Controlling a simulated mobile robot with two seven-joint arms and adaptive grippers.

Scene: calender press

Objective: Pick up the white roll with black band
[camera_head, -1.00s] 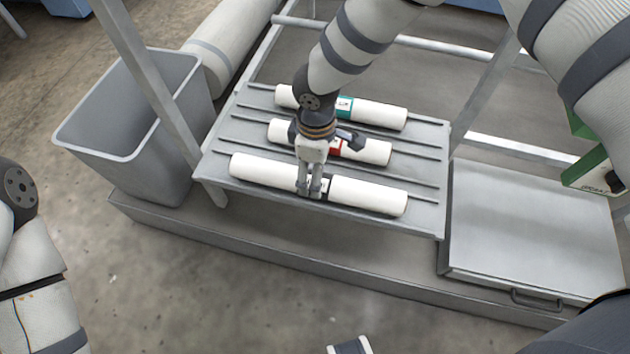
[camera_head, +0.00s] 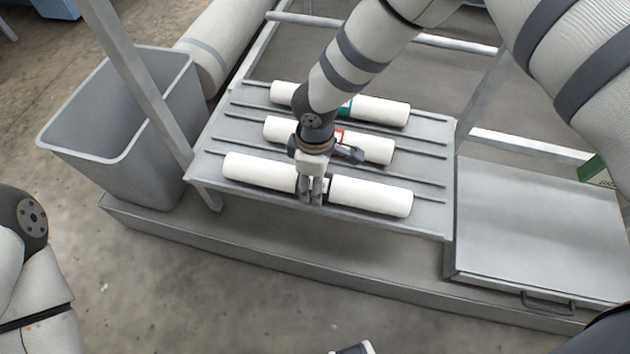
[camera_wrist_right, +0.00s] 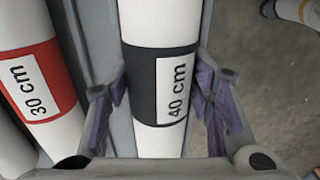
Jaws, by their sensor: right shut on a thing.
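The white roll with black band (camera_head: 370,196) lies along the front of the grey ribbed shelf (camera_head: 428,222). In the right wrist view its black band (camera_wrist_right: 143,88) carries a label reading "40 cm". My right gripper (camera_head: 310,199) is shut on this roll at the band, one finger on each side, and hides most of the band in the head view. I cannot tell any gap between roll and shelf.
A white roll with red band (camera_head: 372,149) and one with a teal band (camera_head: 383,111) lie behind, parallel. A grey bin (camera_head: 95,150) stands left of the shelf. A slanted metal post (camera_head: 135,75) rises between them. A flat grey panel (camera_head: 540,225) is at right.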

